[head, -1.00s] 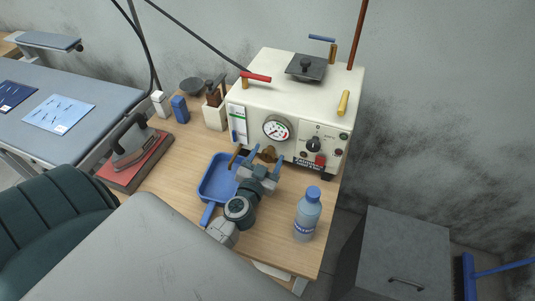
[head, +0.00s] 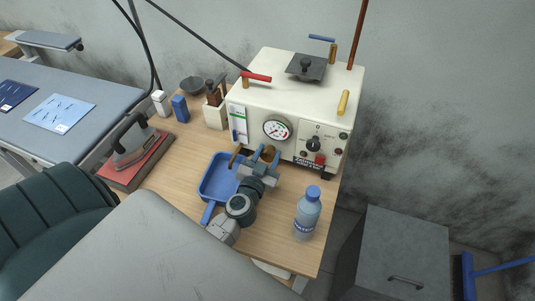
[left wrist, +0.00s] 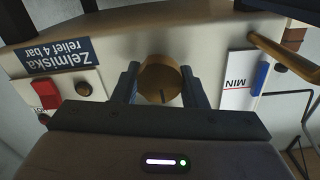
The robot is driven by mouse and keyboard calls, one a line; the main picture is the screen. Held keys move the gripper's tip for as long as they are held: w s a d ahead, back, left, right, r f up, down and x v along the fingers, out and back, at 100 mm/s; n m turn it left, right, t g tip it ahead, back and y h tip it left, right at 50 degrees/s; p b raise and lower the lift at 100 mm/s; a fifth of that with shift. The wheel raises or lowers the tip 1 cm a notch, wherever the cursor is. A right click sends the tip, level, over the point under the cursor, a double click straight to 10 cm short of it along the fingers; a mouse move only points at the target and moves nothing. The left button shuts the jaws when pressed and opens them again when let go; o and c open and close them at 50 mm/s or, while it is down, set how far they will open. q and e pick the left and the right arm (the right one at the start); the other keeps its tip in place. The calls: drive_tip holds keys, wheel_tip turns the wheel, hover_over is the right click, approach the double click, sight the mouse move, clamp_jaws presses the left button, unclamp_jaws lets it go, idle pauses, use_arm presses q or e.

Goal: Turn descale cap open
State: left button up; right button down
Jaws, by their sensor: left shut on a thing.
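The brass descale cap (head: 268,152) is on the lower front of the cream boiler unit (head: 287,97). In the left wrist view the round cap (left wrist: 160,79) sits between the two dark blue fingers, with a dark mark on its face. My left gripper (head: 267,157) is shut on the cap, one finger on each side. It also fills the middle of the left wrist view (left wrist: 159,84). My right gripper is not in view.
A blue tray (head: 217,178) lies under the boiler's front left, beside my left arm. A brass spout (head: 235,157) juts out above it. A blue-capped bottle (head: 308,212) stands right of my arm. An iron (head: 131,142) rests on a red pad at left.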

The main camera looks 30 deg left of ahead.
use_arm(q)
drive_tip(key=n+p, duration=0.2)
drive_tip(key=n, duration=0.1)
drive_tip(key=shift+r+n, duration=0.15)
drive_tip(key=shift+n, duration=0.25)
drive_tip(key=n+p, duration=0.1)
drive_tip(key=n, duration=0.2)
drive_tip(key=shift+a+n, duration=0.1)
drive_tip(key=shift+n, duration=0.2)
drive_tip(key=n+p, duration=0.1)
drive_tip(key=n, duration=0.2)
drive_tip(key=shift+n, duration=0.3)
drive_tip(key=n, duration=0.4)
drive_tip(key=shift+a+f+n, duration=0.1)
drive_tip(key=shift+f+n, duration=0.15)
drive_tip(key=shift+n, duration=0.05)
drive_tip(key=n, duration=0.4)
drive_tip(key=shift+f+n, duration=0.1)
drive_tip(key=shift+n, duration=0.2)
drive_tip(key=n+b, duration=0.1)
drive_tip(key=n, duration=0.4)
drive_tip(key=shift+f, duration=0.1)
drive_tip(key=n+b, duration=0.1)
drive_tip(key=n, duration=0.4)
drive_tip(key=shift+f, duration=0.1)
drive_tip(key=n+b, duration=0.1)
drive_tip(key=n, duration=0.3)
drive_tip(key=shift+n+b, duration=0.3)
drive_tip(key=shift+n, duration=0.1)
